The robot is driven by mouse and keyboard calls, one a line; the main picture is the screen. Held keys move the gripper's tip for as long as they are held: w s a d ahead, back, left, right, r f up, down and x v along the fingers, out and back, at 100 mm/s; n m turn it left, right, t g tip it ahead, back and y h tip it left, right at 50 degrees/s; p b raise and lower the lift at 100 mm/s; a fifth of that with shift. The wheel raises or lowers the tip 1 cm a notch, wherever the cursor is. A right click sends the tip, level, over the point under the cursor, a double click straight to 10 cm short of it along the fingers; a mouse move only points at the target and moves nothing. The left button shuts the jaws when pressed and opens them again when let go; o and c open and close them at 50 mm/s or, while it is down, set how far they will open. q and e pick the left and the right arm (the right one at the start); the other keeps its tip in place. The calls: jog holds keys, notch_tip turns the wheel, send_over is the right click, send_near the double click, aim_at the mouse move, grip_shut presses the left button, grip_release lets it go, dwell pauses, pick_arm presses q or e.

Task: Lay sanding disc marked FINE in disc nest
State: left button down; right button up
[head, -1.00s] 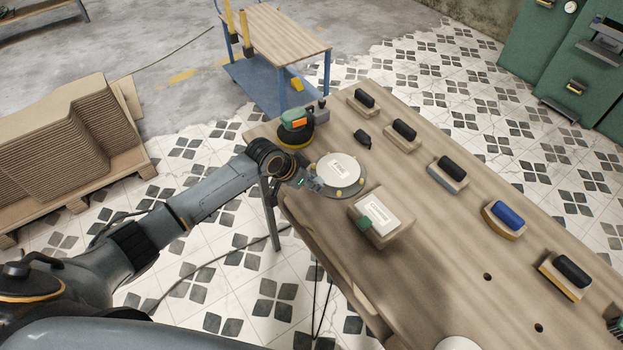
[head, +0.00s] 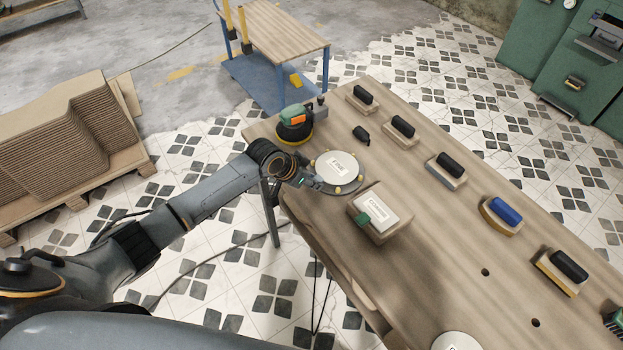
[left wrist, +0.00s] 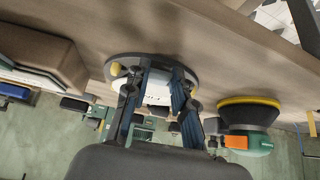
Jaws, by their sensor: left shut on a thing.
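The white sanding disc (head: 337,170), with a label that appears to read FINE, is at the round grey disc nest (head: 356,189), inside its yellow pegs. I cannot tell whether it rests fully flat. My left gripper (head: 317,184) is at the disc's near left edge, shut on it. In the left wrist view the fingers (left wrist: 158,88) reach to the white disc (left wrist: 157,97), which is partly hidden between them, with the nest (left wrist: 122,60) right behind it. My right gripper is not in view.
An orange-and-green sander (head: 294,123) stands just beyond the nest. A box with a white labelled top (head: 384,205) stands close to its right. Several sanding blocks line the far side of the table, and another white disc (head: 457,341) lies at the bottom edge.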

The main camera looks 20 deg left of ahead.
pick_arm(q)
jog(key=shift+f, duration=0.35)
dwell(0.3)
jog(key=shift+r+p, duration=0.6)
dwell(0.3)
jog(key=shift+w+a+f+b, duration=0.1)
jog(key=shift+a+b, duration=0.05)
jog(key=shift+b, duration=0.15)
jog(key=shift+w+a+m+b, duration=0.2)
jog(key=shift+m+b, duration=0.2)
jog(key=shift+m, duration=0.1)
jog(key=shift+a+g+h, duration=0.1)
jog(key=shift+g+h, duration=0.2)
jog(key=shift+f+b, duration=0.5)
